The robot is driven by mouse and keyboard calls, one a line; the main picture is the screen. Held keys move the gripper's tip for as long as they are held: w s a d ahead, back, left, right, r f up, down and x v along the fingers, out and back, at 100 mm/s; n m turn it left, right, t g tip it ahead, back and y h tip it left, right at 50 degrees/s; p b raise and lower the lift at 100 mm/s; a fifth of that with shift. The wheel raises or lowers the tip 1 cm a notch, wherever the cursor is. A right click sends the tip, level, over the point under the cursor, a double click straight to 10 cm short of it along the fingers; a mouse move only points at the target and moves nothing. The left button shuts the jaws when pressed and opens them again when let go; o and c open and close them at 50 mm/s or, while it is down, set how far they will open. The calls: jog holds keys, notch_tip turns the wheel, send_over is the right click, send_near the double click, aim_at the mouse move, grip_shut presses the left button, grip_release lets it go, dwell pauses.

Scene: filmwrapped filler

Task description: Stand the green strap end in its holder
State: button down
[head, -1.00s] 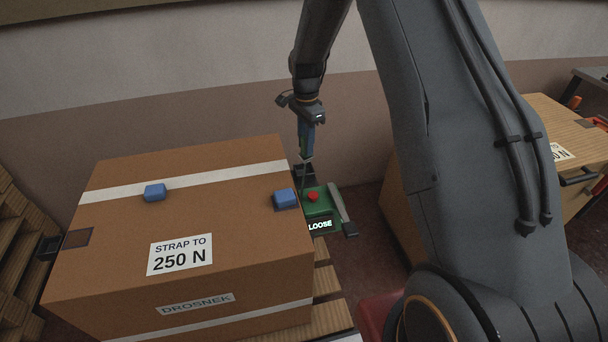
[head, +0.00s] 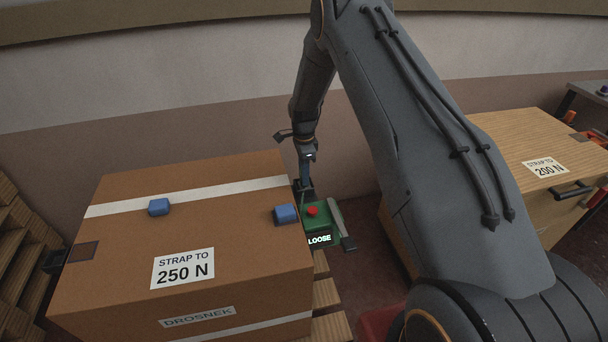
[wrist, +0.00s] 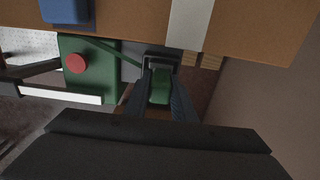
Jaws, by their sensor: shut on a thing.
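My gripper (wrist: 160,98) is shut on the green strap end (wrist: 160,86), which shows between the fingers in the wrist view. A green strap (wrist: 112,50) runs from it toward the green tensioner box. The holder (wrist: 159,58), a dark bracket, sits just beyond the fingertips beside the carton. In the head view my gripper (head: 304,184) points down at the carton's far right corner, at the dark holder (head: 303,189). The fingers hide the strap end there. I cannot tell whether the strap end is inside the holder or just above it.
The carton (head: 180,240) reads "STRAP TO 250 N" and bears two blue corner pieces (head: 285,214). The green tensioner (head: 318,228) has a red button and a display reading "LOOSE". A wall is behind.

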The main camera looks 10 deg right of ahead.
jog(key=shift+f, duration=0.4)
jog(key=shift+f, duration=0.2)
jog(key=c, duration=1.5)
grip_release()
notch_tip(320, 180, up, 12)
jog(key=b, duration=0.3)
jog(key=shift+b, duration=0.4)
jog(key=s+r+n, duration=0.3)
jog(key=s+n, duration=0.3)
jog(key=s, duration=0.5)
jog(key=s+r+n, duration=0.3)
jog(key=s+n, duration=0.3)
jog(key=s, duration=0.5)
jog(key=s+r+n+t, duration=0.1)
jog(key=s+r+n, duration=0.2)
jog(key=s, duration=0.9)
jog(key=shift+r+n, duration=0.15)
jog(key=shift+n, duration=1.35)
